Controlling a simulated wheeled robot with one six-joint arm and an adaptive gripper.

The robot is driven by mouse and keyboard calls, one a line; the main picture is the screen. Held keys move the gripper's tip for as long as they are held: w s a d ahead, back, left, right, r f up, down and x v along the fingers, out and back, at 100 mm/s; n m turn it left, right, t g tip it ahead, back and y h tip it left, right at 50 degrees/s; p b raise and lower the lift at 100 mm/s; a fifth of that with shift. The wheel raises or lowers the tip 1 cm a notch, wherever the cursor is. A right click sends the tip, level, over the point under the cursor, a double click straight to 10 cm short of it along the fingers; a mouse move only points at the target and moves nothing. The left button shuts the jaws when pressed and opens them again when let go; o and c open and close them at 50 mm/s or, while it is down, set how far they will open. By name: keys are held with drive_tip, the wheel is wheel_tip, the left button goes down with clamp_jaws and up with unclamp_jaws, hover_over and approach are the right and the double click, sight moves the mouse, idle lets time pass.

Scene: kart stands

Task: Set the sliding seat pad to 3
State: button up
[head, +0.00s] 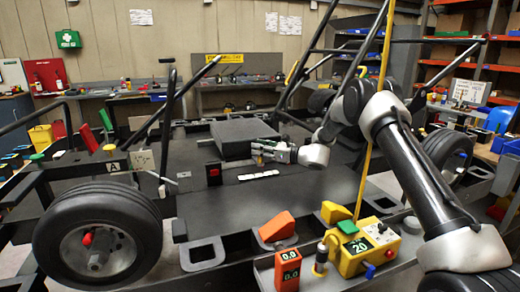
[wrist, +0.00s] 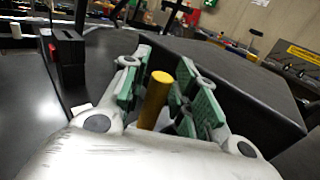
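The seat pad (head: 245,137), a thick dark grey block, lies on the flat deck of the kart frame in the middle of the head view. It fills the right of the wrist view (wrist: 225,75). A white marked strip (head: 258,175) lies on the deck in front of it; its numbers are too small to read. My gripper (head: 262,151) is at the pad's front right side. In the wrist view its green-padded fingers (wrist: 160,92) stand apart on either side of an upright yellow peg (wrist: 157,98). I cannot tell whether they touch it.
A black post with a red mark (head: 214,173) stands left of the strip. A yellow box reading 20 (head: 365,248) and an orange unit reading 0.0 (head: 288,270) sit at the front. A wheel (head: 98,235) is at left. The deck before the strip is clear.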

clamp_jaws()
drive_tip(key=a, duration=0.2)
drive_tip(key=s+a, duration=0.1)
drive_tip(key=a, duration=0.1)
drive_tip(key=shift+s, duration=0.15)
drive_tip(key=o, duration=0.5)
unclamp_jaws()
drive_tip(key=shift+d, duration=0.1)
drive_tip(key=v, duration=1.2)
